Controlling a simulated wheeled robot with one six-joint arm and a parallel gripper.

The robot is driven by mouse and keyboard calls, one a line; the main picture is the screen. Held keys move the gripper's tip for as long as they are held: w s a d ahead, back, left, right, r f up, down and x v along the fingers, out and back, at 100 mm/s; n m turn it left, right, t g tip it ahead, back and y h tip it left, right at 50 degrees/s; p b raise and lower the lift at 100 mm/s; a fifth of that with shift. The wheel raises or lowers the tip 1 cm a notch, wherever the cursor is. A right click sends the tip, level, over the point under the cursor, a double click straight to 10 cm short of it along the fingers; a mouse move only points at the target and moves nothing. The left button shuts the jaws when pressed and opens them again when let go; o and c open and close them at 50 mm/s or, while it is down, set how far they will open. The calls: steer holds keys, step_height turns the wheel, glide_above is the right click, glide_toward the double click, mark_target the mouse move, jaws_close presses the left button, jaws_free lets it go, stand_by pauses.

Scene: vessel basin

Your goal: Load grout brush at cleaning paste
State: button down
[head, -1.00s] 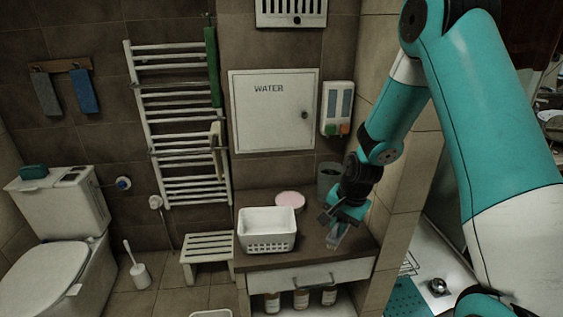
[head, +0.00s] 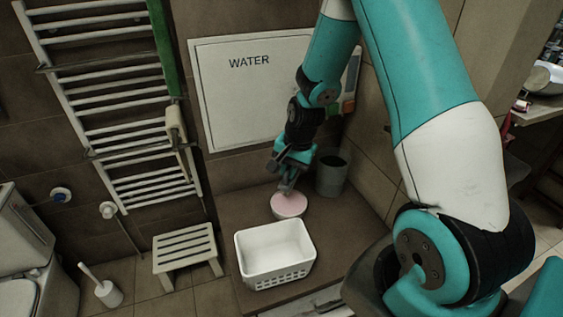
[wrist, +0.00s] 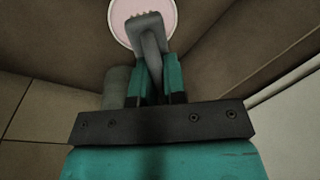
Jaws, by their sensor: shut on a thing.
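My gripper (head: 287,176) is shut on the grey grout brush (wrist: 148,38), which also shows between the teal fingers in the wrist view (wrist: 158,72). The cleaning paste (head: 289,206) is a round, pale pink dish on the brown counter, behind the white basket. In the wrist view, the pink paste (wrist: 122,18) lies beyond the brush head and is partly covered by it. In the head view, the gripper is right above the dish's back edge. I cannot tell whether the bristles touch the paste.
A white basket (head: 241,256) stands on the brown counter (head: 338,232) in front of the paste. A grey cup (head: 331,178) stands close on the right. The wall with the white WATER panel (head: 240,100) is behind. A slatted stool (head: 185,249) stands left.

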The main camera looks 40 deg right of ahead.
steer(key=shift+f+b, duration=2.4)
steer(key=shift+f, duration=0.6)
steer(key=shift+s+f+b, duration=0.1)
steer(key=shift+f+b, duration=0.2)
steer(key=shift+f, duration=0.25)
steer(key=shift+r, duration=0.15)
steer(key=shift+r+p, duration=2.9)
steer(key=shift+r, duration=0.5)
